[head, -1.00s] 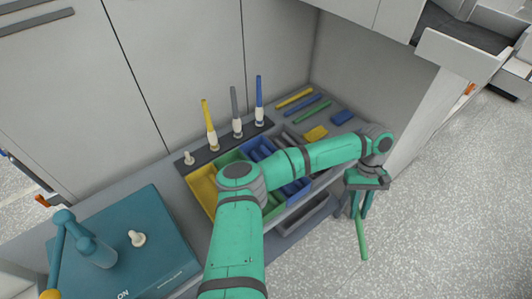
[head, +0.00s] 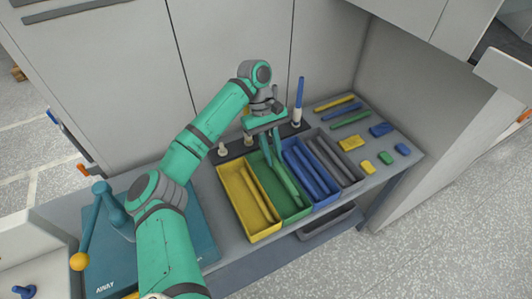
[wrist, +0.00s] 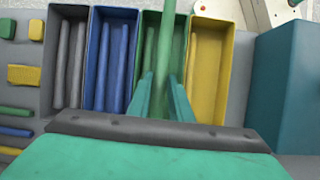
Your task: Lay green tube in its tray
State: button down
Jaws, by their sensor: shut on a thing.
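My gripper (wrist: 162,97) is shut on a green tube (wrist: 165,40), which runs lengthwise between the fingers in the wrist view. In the head view my gripper (head: 279,160) points down over the green tray (head: 292,214), between the yellow and blue trays. The held tube lines up with the length of the green tray (wrist: 147,62). Whether it touches the tray floor or is just above it, I cannot tell. My fingers and wrist hide part of the green tray.
The yellow tray (head: 265,235), blue tray (head: 322,200) and grey tray (head: 353,183) hold tubes. Pegs stand behind, including a blue one (head: 300,95). Loose tubes, including a green one (head: 350,119), and small blocks lie at right. A teal box (head: 190,235) stands at left.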

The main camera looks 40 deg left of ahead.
jog(key=shift+s+a+f, duration=0.1)
jog(key=shift+a+f, duration=0.15)
jog(key=shift+f, duration=1.5)
jog(key=shift+s+a+f, duration=0.15)
jog(key=shift+a+f, duration=0.05)
jog(key=shift+f, duration=1.5)
jog(key=shift+s+a+f, duration=0.1)
jog(key=shift+a+f, duration=0.15)
jog(key=shift+f, duration=1.5)
jog(key=c, duration=1.5)
grip_release()
jog(key=v, duration=1.8)
jog(key=shift+r, duration=0.45)
jog(key=shift+s+a, duration=0.15)
